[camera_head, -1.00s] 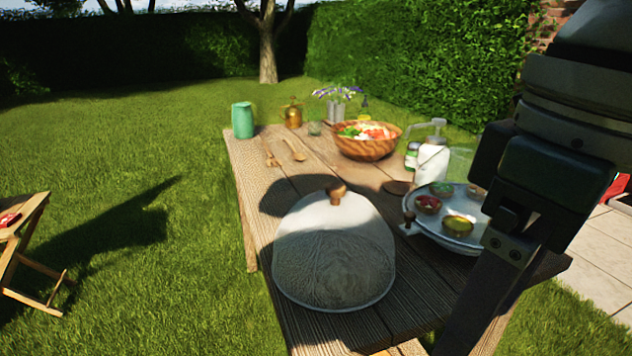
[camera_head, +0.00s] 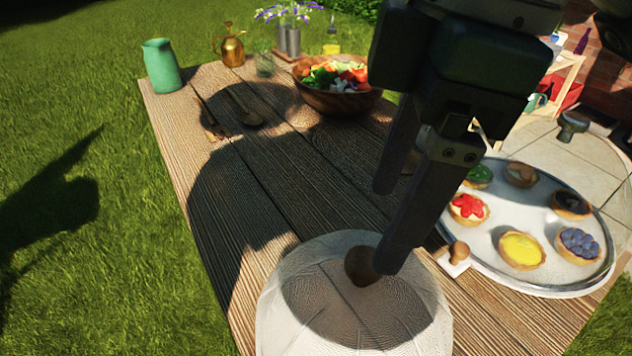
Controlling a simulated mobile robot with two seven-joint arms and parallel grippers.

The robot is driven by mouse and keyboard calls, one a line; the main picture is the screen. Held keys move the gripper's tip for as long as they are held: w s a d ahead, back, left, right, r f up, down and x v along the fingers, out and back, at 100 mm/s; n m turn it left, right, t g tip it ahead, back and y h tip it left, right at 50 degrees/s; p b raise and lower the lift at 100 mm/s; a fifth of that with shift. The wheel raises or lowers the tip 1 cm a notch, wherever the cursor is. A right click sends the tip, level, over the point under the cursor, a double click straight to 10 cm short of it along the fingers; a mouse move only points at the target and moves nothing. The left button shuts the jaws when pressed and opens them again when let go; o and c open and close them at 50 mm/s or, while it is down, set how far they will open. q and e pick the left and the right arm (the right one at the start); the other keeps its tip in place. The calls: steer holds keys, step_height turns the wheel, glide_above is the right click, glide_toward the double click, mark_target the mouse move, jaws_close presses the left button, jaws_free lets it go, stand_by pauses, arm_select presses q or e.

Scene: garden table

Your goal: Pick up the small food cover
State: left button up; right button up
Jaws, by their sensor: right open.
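A white mesh dome food cover (camera_head: 290,310) with a round wooden knob (camera_head: 359,266) on top stands at the near end of the wooden table, partly cut off by the bottom edge. My right gripper (camera_head: 387,226) comes down from the top and is open, its two fingers apart and nothing between them. Its nearer fingertip overlaps the right side of the knob in the picture; I cannot tell whether they touch. The farther finger shows beyond the knob, above the table. My left gripper is not in view.
A round tray (camera_head: 560,285) with several tarts stands right of the cover, with a small wooden knob (camera_head: 459,250) on a white piece beside it. A salad bowl (camera_head: 335,100), green jug (camera_head: 161,66) and brass can (camera_head: 232,45) stand farther back. The table's middle (camera_head: 290,170) is clear.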

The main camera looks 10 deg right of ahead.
mark_target(367, 259)
steer(key=f, duration=0.6)
steer(key=shift+a+b, duration=0.35)
steer(key=shift+w, duration=0.1)
steer(key=shift+c, duration=0.3)
jaws_close()
steer(key=shift+r, duration=0.1)
stand_by(0.5)
